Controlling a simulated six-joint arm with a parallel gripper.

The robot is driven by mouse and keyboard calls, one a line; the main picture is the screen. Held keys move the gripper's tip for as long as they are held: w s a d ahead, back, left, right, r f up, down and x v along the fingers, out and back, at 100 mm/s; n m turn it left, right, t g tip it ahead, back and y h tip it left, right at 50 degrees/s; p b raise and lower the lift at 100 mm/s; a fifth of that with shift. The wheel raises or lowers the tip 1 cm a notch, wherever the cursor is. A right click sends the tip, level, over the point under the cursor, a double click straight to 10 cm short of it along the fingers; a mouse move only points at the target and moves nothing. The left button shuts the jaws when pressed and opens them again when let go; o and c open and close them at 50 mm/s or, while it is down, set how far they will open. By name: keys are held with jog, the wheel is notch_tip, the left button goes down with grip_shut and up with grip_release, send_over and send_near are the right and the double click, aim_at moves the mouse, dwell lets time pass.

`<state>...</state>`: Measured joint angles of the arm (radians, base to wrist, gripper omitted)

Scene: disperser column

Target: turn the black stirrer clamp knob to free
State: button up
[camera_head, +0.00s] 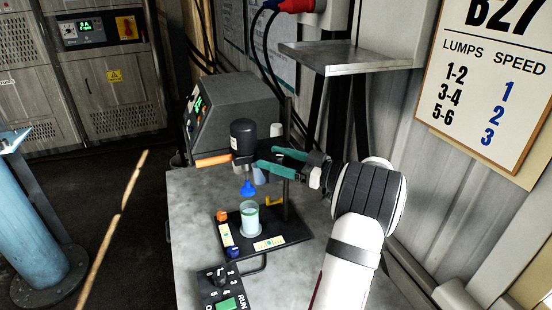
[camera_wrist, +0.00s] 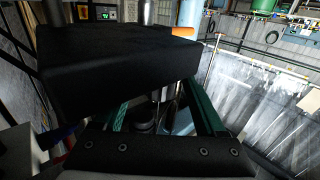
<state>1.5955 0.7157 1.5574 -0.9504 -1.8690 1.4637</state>
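The stirrer motor (camera_head: 243,137) is a dark upright cylinder on the stand, with an orange bar (camera_head: 213,160) on its left and a blue stirrer head (camera_head: 247,188) below it. My gripper (camera_head: 266,157) has two green fingers, spread apart at the clamp just right of the motor. The black clamp knob cannot be made out in the head view; fingers and dark parts overlap there.
A yellow lever (camera_head: 275,201) is beside the post. A grey control box (camera_head: 235,110) stands behind, and a control panel (camera_head: 225,285) is at the front. The table's right part (camera_head: 305,260) is partly clear.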

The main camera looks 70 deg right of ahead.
jog(key=shift+s, duration=0.1)
jog(key=s+a, duration=0.1)
jog(key=s, duration=1.4)
jog(key=shift+s, duration=0.3)
